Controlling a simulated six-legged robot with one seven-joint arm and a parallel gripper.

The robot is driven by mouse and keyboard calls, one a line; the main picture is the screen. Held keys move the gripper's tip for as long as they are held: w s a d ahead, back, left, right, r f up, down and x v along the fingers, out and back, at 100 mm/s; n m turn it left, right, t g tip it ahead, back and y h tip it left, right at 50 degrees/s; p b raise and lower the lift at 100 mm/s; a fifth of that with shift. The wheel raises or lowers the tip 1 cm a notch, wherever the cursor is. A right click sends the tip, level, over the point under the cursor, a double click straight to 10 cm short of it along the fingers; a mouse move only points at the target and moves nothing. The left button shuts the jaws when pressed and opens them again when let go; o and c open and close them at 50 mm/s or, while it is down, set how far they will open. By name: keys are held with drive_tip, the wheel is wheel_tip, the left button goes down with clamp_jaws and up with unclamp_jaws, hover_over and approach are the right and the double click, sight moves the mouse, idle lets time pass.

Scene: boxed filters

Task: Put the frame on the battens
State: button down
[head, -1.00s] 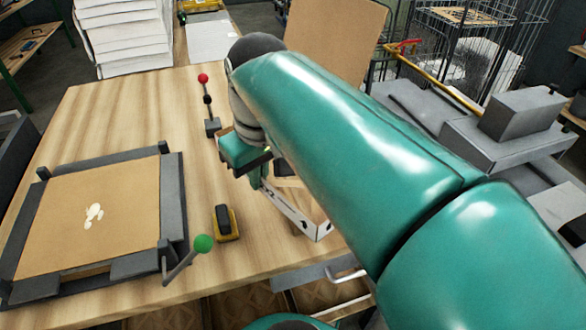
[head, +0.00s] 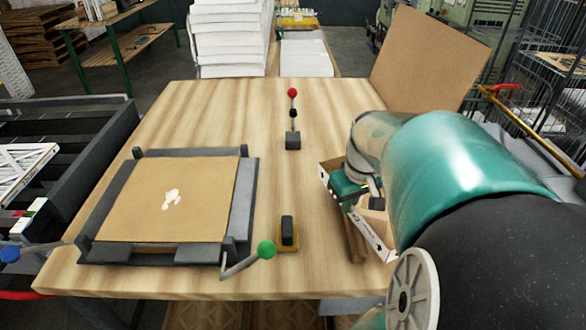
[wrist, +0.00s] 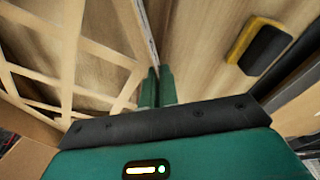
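The frame (head: 370,237), a shallow cardboard filter frame with printed white sides, is at the table's right edge, partly hidden by my arm. Its lattice (wrist: 88,40) fills the left of the wrist view, with wood grain showing through the openings. Brown battens (head: 354,240) show beside and below the frame's left side; whether it touches them I cannot tell. My gripper (head: 348,207) is over the frame's left side. In the wrist view its fingers (wrist: 157,78) are close together with the frame's thin white-edged wall between them, and look shut on it.
A fixture holding a brown board (head: 150,205) lies left, with a green-knobbed lever (head: 265,250). A yellow-and-black block (head: 288,234) and a red-knobbed lever (head: 293,125) stand mid-table. A cardboard sheet (head: 425,65) stands at back right.

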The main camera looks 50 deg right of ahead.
drive_tip(key=shift+f, duration=0.2)
drive_tip(key=c, duration=1.7)
unclamp_jaws()
drive_tip(key=shift+w, duration=0.1)
drive_tip(key=r, duration=0.4)
drive_tip(key=s+r, duration=0.1)
drive_tip(key=r, duration=0.7)
drive_tip(key=shift+s+a+r, duration=0.15)
drive_tip(key=shift+s+a, duration=0.15)
drive_tip(key=shift+s, duration=0.05)
drive_tip(key=w+a+f+n+t, duration=0.2)
drive_tip(key=w+a, duration=0.6)
drive_tip(key=a, duration=0.6)
drive_tip(key=a+f, duration=0.1)
drive_tip(key=a, duration=0.4)
drive_tip(key=w+a+f+n+t, duration=0.1)
drive_tip(key=a, duration=0.5)
drive_tip(key=a+f+n+t, duration=0.1)
drive_tip(key=a, duration=0.4)
drive_tip(key=shift+w+a+y, duration=0.15)
drive_tip(key=shift+w+y, duration=0.05)
drive_tip(key=shift+y, duration=0.2)
